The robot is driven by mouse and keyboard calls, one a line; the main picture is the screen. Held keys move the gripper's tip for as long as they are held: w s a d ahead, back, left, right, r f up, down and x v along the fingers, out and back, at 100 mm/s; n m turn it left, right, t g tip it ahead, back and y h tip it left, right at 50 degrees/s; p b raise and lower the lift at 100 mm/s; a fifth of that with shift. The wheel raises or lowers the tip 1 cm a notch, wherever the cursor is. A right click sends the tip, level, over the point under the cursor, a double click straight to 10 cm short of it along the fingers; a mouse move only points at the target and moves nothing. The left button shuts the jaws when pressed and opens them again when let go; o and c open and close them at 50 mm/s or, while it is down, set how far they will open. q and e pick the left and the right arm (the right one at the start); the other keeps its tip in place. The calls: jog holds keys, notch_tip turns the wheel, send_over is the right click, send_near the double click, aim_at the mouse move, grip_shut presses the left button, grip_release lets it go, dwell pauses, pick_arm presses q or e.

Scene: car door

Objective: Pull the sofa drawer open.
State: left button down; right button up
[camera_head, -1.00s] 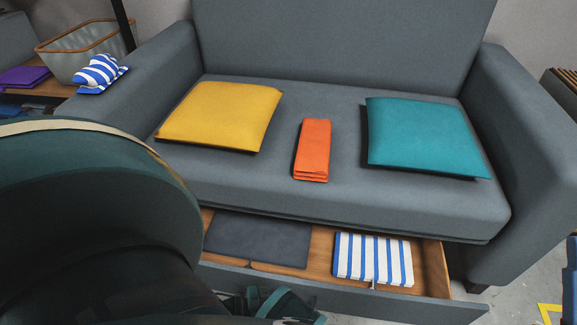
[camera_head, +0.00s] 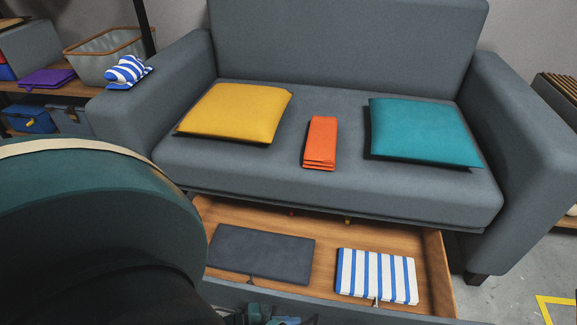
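The sofa drawer (camera_head: 430,270) is open below the seat of the grey sofa (camera_head: 330,190). Its wooden floor shows, with a dark grey folded cloth (camera_head: 262,253) and a blue-and-white striped folded cloth (camera_head: 377,275) lying in it. The drawer's grey front panel (camera_head: 345,308) runs along the bottom of the view. Part of my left gripper (camera_head: 268,316) shows at the bottom edge, by the drawer front; its fingertips and any hold on the drawer are hidden. My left arm covers the lower left. My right gripper is out of view.
On the sofa lie a yellow cushion (camera_head: 236,112), an orange folded cloth (camera_head: 321,142) and a teal cushion (camera_head: 424,131). A shelf with a basket (camera_head: 105,58) stands at left. Floor shows at right.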

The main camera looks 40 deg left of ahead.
pick_arm(q)
jog(key=shift+a, duration=0.1)
jog(key=c, duration=1.5)
grip_release()
